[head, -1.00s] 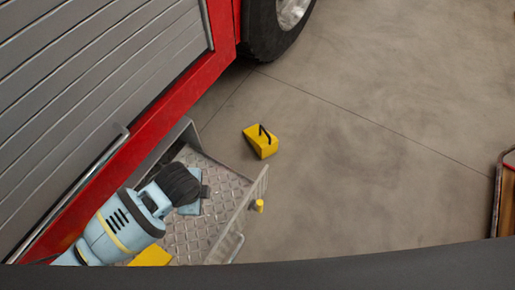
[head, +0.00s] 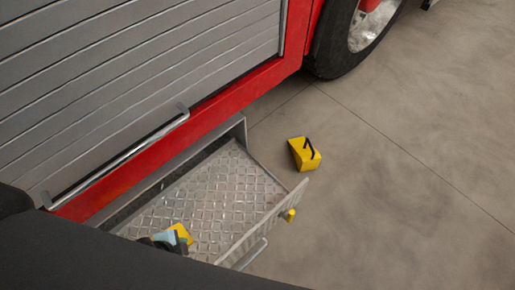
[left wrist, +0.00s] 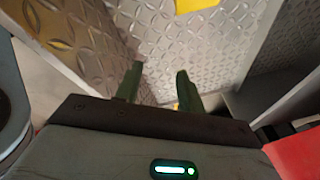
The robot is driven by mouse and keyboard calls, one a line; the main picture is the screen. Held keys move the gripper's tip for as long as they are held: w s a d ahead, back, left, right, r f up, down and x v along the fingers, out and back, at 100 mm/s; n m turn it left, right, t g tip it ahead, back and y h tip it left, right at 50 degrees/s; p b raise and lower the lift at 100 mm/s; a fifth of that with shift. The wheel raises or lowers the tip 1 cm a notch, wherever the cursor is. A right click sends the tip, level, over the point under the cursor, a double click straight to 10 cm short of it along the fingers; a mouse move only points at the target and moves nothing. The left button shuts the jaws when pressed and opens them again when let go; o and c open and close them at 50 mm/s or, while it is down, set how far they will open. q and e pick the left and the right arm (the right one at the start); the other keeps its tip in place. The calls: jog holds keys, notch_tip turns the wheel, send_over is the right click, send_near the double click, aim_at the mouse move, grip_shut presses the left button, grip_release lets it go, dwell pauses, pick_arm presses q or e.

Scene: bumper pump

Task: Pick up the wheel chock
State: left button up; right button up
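A yellow wheel chock (head: 301,156) with a black handle lies on the concrete floor in the head view, just beyond the far end of the pulled-out tread-plate drawer (head: 212,190). A second yellow block (head: 183,232) shows inside the drawer at its near end, partly hidden. Only a small light-blue and black part of my left arm shows beside that block. In the left wrist view my left gripper (left wrist: 156,75) has its two green fingers apart with tread plate beyond them. A yellow surface (left wrist: 195,4) is cut off at the top there. My right gripper is not in view.
The red truck side with its grey roller shutter (head: 140,75) and handrail (head: 120,157) fills the left. A wheel (head: 345,45) stands at the top. Floor to the right is clear.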

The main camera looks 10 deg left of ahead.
pick_arm(q)
jog(key=s+a+r+n+t, duration=0.1)
jog(key=s+a+r+n, duration=0.1)
jog(key=s, duration=0.6)
jog(key=s+a+r+n+t, duration=0.1)
jog(key=s+a+r+n, duration=0.15)
jog(key=s, duration=0.45)
jog(key=s+d+n, duration=0.1)
jog(key=d+n, duration=0.4)
jog(key=d, duration=0.3)
jog(key=shift+n+t+h, duration=0.3)
jog(key=shift+n, duration=0.05)
